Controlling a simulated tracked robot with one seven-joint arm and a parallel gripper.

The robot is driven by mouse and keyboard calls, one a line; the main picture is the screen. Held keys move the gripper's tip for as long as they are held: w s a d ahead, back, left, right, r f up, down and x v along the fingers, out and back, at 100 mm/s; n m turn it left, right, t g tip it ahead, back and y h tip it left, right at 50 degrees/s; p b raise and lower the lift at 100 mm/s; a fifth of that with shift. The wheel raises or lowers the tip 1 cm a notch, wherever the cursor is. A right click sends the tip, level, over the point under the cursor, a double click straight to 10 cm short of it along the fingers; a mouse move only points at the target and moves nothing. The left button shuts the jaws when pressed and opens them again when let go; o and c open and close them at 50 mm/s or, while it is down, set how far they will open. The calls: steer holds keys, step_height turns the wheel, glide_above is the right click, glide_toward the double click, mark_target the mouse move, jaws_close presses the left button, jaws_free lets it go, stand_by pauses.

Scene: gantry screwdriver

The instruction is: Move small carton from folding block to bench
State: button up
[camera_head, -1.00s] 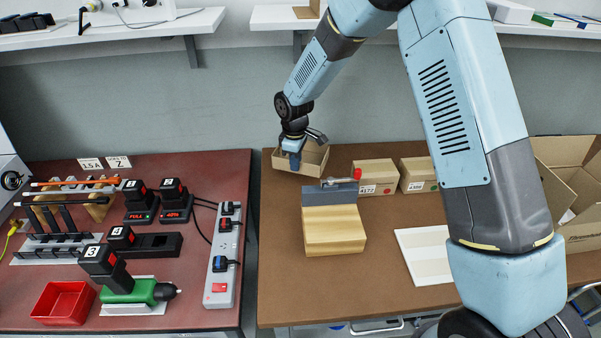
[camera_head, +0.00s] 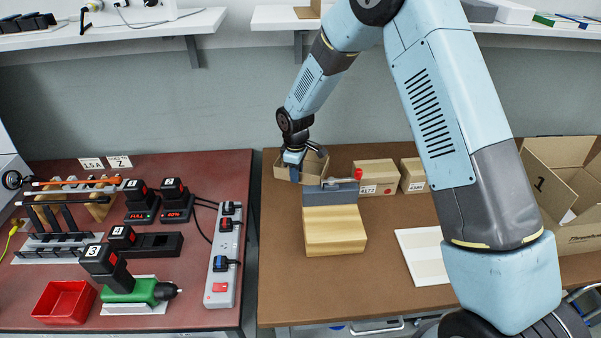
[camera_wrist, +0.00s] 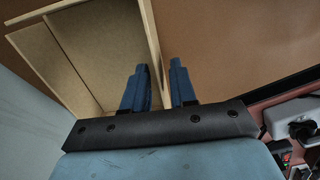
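The small open-topped brown carton (camera_head: 284,174) stands at the back left of the bench (camera_head: 285,265), just behind the folding block (camera_head: 334,230). The block is pale wood with a grey plate and a red-tipped clamp lever. My gripper (camera_head: 295,173) is at the carton, fingers pointing down. In the wrist view my gripper (camera_wrist: 160,85) has its two blue fingers apart, straddling one wall of the carton (camera_wrist: 100,50). One finger is inside the carton and one outside. A gap shows between the fingers; whether either touches the wall is unclear.
Two closed cartons (camera_head: 377,177) (camera_head: 413,175) stand right of the clamp. A large open box (camera_head: 570,232) is at the far right. A white board (camera_head: 424,262) lies at right. A red tool table (camera_head: 205,315) adjoins on the left. The bench front is clear.

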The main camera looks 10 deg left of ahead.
steer(key=shift+o, duration=0.4)
steer(key=shift+r, duration=0.1)
step_height(320, 180, up, 12)
steer(key=shift+s, duration=0.2)
stand_by(0.4)
steer(key=shift+d, duration=0.1)
